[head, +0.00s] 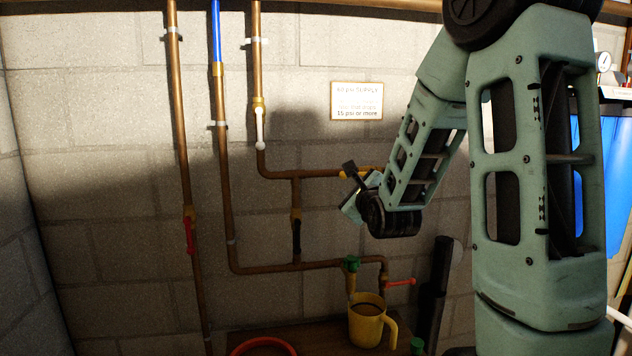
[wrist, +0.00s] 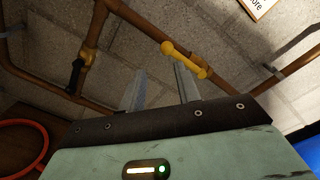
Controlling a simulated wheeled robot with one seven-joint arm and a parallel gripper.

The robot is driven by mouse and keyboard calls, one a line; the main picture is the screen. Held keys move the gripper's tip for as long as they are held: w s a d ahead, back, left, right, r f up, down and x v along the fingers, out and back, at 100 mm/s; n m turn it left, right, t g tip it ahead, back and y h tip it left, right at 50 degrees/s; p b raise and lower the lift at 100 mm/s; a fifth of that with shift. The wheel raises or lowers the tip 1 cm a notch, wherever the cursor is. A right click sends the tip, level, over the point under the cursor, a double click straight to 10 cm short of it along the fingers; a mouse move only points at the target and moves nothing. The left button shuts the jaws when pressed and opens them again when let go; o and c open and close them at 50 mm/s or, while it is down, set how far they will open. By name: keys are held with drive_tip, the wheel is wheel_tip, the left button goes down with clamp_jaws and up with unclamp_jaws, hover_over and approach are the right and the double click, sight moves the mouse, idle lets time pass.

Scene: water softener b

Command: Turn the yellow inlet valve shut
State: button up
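The yellow valve handle (head: 366,174) is on a horizontal copper pipe against the block wall, partly hidden by my gripper in the head view. In the wrist view the yellow handle (wrist: 186,59) lies roughly along its pipe, just beyond the tip of the right finger. My gripper (wrist: 160,78) is open, with two pale fingers apart and nothing between them. In the head view my gripper (head: 352,200) is close to the handle. I cannot tell whether a finger touches it.
A black-handled valve (head: 296,238) is on the vertical pipe to the left, also in the wrist view (wrist: 76,76). A red-handled valve (head: 189,236) is farther left. Below are a yellow mug (head: 366,322), a green valve knob (head: 352,264) and a red ring (head: 262,346). A sign (head: 356,101) hangs above.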

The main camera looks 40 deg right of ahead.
sight(344, 177)
drive_tip(key=shift+m, duration=0.4)
drive_tip(key=x, duration=0.2)
drive_tip(key=p+x, duration=0.1)
drive_tip(key=x, duration=0.2)
drive_tip(key=r+x, duration=0.1)
drive_tip(key=x, duration=0.2)
drive_tip(key=shift+s+d+r+p, duration=0.1)
drive_tip(key=shift+d+p, duration=0.15)
drive_tip(key=shift+p, duration=0.1)
drive_tip(key=shift+d, duration=0.1)
drive_tip(key=c, duration=0.4)
drive_tip(key=shift+c, duration=0.2)
drive_tip(key=shift+f, duration=0.25)
